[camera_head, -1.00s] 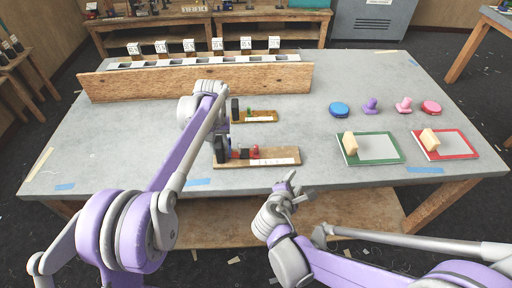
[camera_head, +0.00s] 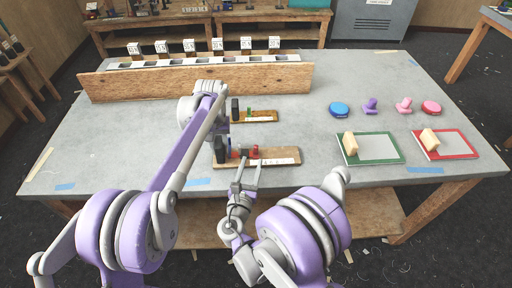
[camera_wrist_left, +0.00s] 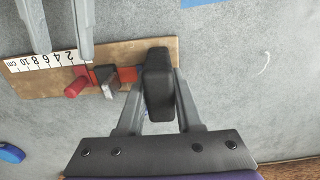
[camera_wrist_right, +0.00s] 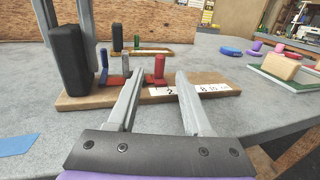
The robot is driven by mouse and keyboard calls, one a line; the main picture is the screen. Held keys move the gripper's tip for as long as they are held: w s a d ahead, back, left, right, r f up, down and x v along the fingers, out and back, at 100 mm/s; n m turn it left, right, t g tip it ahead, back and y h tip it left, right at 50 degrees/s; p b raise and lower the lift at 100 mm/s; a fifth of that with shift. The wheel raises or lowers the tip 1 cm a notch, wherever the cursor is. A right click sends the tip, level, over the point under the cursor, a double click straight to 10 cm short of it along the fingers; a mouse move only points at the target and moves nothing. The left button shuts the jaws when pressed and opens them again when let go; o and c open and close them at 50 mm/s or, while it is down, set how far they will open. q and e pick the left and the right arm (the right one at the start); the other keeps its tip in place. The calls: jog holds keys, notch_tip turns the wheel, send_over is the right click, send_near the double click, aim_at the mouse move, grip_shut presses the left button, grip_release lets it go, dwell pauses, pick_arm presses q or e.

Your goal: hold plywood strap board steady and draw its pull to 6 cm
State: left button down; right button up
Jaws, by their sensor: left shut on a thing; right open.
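The plywood strap board (camera_head: 282,161) lies flat near the table's front edge. Its black upright block (camera_head: 220,151) stands at the left end. In the left wrist view my left gripper (camera_wrist_left: 158,92) is shut on this black block (camera_wrist_left: 158,85). A red strap (camera_wrist_left: 127,75) runs from it past a grey piece (camera_wrist_left: 106,82) to the red pull (camera_wrist_left: 75,88), which sits near the scale's 2 mark. My right gripper (camera_wrist_right: 155,90) is open and empty at the board's front. In its view the red pull (camera_wrist_right: 159,68) shows between the fingers, apparently beyond them.
A smaller board with a green peg (camera_head: 262,116) lies behind the strap board. A long wooden panel (camera_head: 200,82) stands farther back. Green-framed (camera_head: 385,148) and red-framed (camera_head: 455,145) boards lie to the right, with colored knobs behind. Bare table lies between.

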aim_at(256, 149)
jog(key=x, duration=0.7)
jog(key=shift+w+d, duration=0.15)
jog(key=shift+w, duration=0.2)
jog(key=shift+c, duration=0.3)
grip_shut()
dwell(0.7)
